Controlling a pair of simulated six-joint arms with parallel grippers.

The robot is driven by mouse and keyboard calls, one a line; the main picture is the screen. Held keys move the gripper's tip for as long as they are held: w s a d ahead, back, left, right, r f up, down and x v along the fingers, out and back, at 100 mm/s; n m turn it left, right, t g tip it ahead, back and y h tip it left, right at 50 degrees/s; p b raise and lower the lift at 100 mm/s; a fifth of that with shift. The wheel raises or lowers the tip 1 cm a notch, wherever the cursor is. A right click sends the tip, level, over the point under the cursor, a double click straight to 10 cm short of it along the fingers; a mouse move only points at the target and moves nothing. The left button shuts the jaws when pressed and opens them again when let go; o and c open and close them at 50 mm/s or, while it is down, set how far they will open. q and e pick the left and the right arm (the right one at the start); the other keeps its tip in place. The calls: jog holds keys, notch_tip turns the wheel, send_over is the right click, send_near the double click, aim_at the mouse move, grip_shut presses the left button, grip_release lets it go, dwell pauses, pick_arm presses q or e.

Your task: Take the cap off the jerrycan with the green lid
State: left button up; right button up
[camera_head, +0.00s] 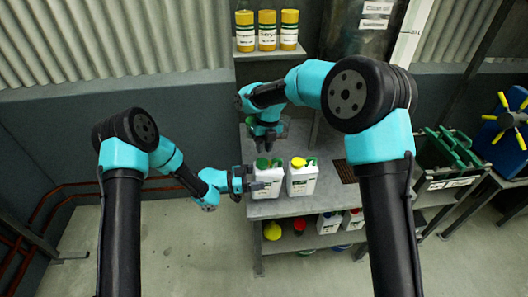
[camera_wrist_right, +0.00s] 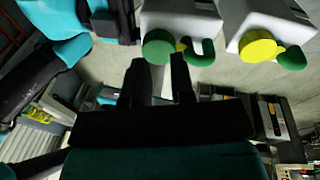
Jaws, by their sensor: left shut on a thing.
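The jerrycan with the green lid (camera_head: 268,182) stands upright at the front of the table, a white can with a round green cap (camera_head: 262,163) and a green handle. In the right wrist view the cap (camera_wrist_right: 158,47) is just beyond my right fingertips. My left gripper (camera_head: 250,182) is shut on the left side of this can. My right gripper (camera_head: 264,147) points down above and behind the cap; its fingers (camera_wrist_right: 158,72) are apart with nothing between them. I cannot tell the exact gap to the cap.
A similar white jerrycan with a yellow cap (camera_head: 301,180) stands close on the right. A green-handled crate (camera_head: 446,160) is farther right. Yellow containers (camera_head: 267,30) stand on a high shelf. The lower shelf (camera_head: 305,240) holds several containers.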

jog(key=shift+r, duration=0.65)
jog(key=shift+o, duration=0.3)
